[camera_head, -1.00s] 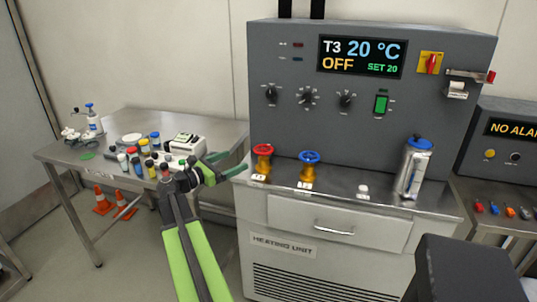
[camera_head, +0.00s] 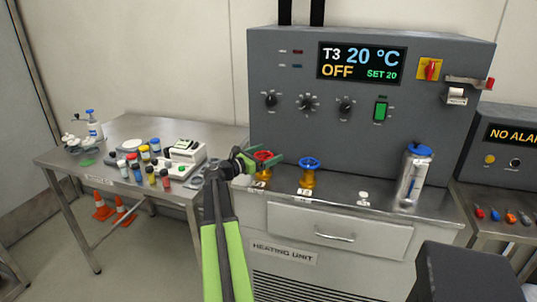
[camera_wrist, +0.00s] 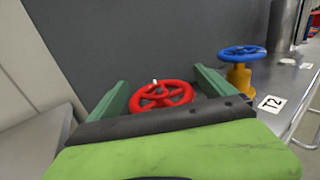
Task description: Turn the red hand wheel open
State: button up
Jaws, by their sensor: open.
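The red hand wheel (camera_head: 264,156) sits on a yellow valve body at the left front of the heating unit's ledge. In the wrist view the red wheel (camera_wrist: 161,95) lies between my two green fingers. My gripper (camera_head: 262,160) is open, with one finger to each side of the wheel. I cannot tell whether either finger touches the rim. My gripper hides most of the valve body below the wheel in the wrist view.
A blue hand wheel (camera_head: 309,163) on a yellow valve stands just to the right, beside a T2 label (camera_wrist: 272,103). A steel flask (camera_head: 413,175) stands further right. The grey control panel (camera_head: 350,120) rises behind. A side table (camera_head: 120,178) with bottles is at left.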

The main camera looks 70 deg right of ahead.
jog(key=shift+s+d, duration=0.15)
jog(key=shift+d, duration=0.2)
jog(key=c, duration=1.4)
jog(key=shift+o, duration=0.2)
